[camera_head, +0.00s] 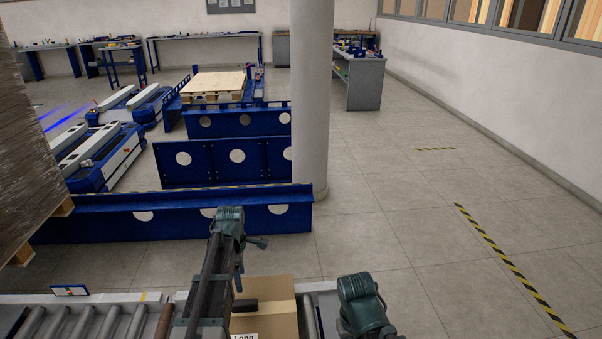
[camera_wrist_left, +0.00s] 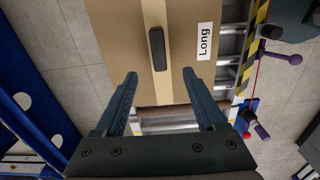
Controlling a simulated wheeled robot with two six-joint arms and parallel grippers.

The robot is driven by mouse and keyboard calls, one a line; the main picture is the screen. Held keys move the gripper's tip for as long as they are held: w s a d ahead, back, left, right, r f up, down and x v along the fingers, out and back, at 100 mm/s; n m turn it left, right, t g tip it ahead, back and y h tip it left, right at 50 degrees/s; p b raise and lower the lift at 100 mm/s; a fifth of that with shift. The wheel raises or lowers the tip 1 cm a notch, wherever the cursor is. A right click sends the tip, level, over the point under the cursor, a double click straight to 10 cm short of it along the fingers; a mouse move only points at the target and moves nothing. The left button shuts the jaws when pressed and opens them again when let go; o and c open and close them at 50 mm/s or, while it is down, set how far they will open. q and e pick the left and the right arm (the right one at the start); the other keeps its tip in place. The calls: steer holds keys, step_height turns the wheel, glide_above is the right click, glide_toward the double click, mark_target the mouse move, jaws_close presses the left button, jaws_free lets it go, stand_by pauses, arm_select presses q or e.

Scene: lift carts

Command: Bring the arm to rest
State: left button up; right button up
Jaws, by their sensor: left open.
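My left gripper (camera_wrist_left: 160,76) is open in the left wrist view, with its two dark fingers apart and nothing between the tips. Just ahead of the tips is a brown cardboard box (camera_wrist_left: 110,35) with a black handle (camera_wrist_left: 157,48) and a "Long" label. The fingers overlap the box's near edge in the picture; I cannot tell how high they are above it. In the head view my left arm reaches forward over the box (camera_head: 280,291), and its gripper is hard to make out. A joint of my right arm shows at the bottom; the right gripper is not visible.
The box is on a roller conveyor (camera_head: 97,322). Beyond it are blue frames (camera_head: 110,208), a round pillar (camera_head: 310,110), a wrapped pallet load (camera_head: 25,150) at left and lift carts (camera_head: 105,155). The floor (camera_head: 400,220) to the right is clear.

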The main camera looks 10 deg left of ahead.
arm_select(q)
steer(key=s+d+r+m+p, duration=0.4)
steer(key=s+d+m, duration=0.5)
steer(key=d+m, duration=0.2)
steer(key=s+d+r+m+y+p, duration=0.1)
steer(key=s+d+r+m+p, duration=0.4)
steer(key=s+d+m, duration=0.4)
steer(key=shift+d+r+m, duration=0.25)
steer(key=shift+d+m, duration=1)
steer(key=shift+m, duration=0.95)
steer(key=shift+s, duration=0.1)
